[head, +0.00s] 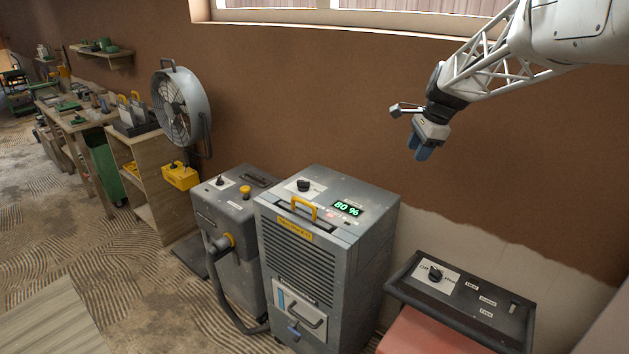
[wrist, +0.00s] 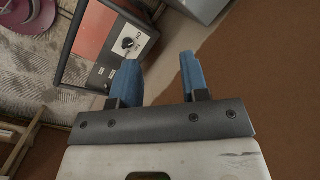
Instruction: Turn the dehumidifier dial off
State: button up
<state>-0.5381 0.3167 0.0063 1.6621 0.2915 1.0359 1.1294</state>
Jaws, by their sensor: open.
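The dehumidifier (head: 363,255) is a grey box with a slatted front, a yellow handle and a green display reading 80 96. Its black dial (head: 304,185) sits on a pale plate on the top, left of the display. The dial's exact setting is too small to tell. My gripper (head: 421,155) is high above and to the right of the dehumidifier, apart from it. In the wrist view its blue fingers (wrist: 160,80) are spread with nothing between them. The dehumidifier's dial does not show in the wrist view.
A dark control panel with its own black dial (head: 435,272) stands at the right; that dial also shows in the wrist view (wrist: 128,43). A grey machine with a hose (head: 225,255) stands left of the dehumidifier. A fan (head: 181,105) and the brown wall are behind.

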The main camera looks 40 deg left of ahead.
jog(key=w+a+f+m+g, duration=0.1)
jog(key=a+f, duration=0.3)
jog(key=a, duration=0.5)
jog(key=w+a+f+m, duration=0.1)
jog(key=a+f, duration=0.3)
jog(key=a, duration=0.5)
jog(key=m+g, duration=0.1)
jog(key=m, duration=0.1)
send_near(307, 181)
jog(key=f, duration=0.2)
jog(key=shift+s+y, duration=0.1)
jog(key=shift+y, duration=0.3)
jog(key=shift+x, duration=3.85)
jog(key=shift+c, duration=0.4)
grip_shut()
